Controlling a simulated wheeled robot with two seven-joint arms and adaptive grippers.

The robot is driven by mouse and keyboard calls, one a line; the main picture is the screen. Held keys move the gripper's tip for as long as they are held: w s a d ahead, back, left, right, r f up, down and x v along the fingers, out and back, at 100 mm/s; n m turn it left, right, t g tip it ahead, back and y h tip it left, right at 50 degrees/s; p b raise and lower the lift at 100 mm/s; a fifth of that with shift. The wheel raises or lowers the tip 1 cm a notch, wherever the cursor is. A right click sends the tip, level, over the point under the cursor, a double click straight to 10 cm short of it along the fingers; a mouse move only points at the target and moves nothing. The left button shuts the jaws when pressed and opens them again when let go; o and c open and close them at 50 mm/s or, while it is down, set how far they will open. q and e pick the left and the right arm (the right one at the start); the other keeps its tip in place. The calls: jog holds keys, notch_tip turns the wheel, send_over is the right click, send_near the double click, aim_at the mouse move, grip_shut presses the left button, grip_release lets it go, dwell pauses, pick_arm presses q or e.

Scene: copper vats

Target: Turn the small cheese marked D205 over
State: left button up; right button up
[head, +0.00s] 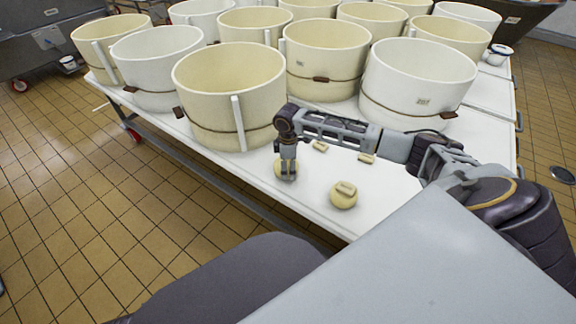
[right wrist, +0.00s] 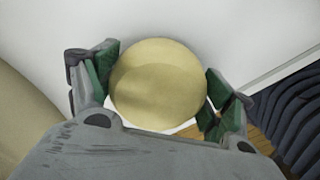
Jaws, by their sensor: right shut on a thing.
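My right gripper (head: 287,172) points down over the table and is shut on a small round yellow cheese (right wrist: 158,82). In the right wrist view the green finger pads press on its left and right sides. Its upper face shows plain, with no readable mark; its underside is hidden. In the head view the gripper covers much of this cheese (head: 279,174). A second small cheese (head: 344,200) sits to the right, apart from the gripper, with a tan tag (head: 346,188) on top. I cannot read D205 on either cheese. My left gripper is out of view.
The white table (head: 310,200) holds several big cream and white vats; the nearest vat (head: 225,100) stands just behind the gripper. Two small tan pieces (head: 320,146) (head: 366,158) lie behind the cheeses. The table's front edge is close to the held cheese.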

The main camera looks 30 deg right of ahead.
jog(key=o, duration=1.4)
jog(key=shift+c, duration=0.2)
jog(key=shift+r, duration=6)
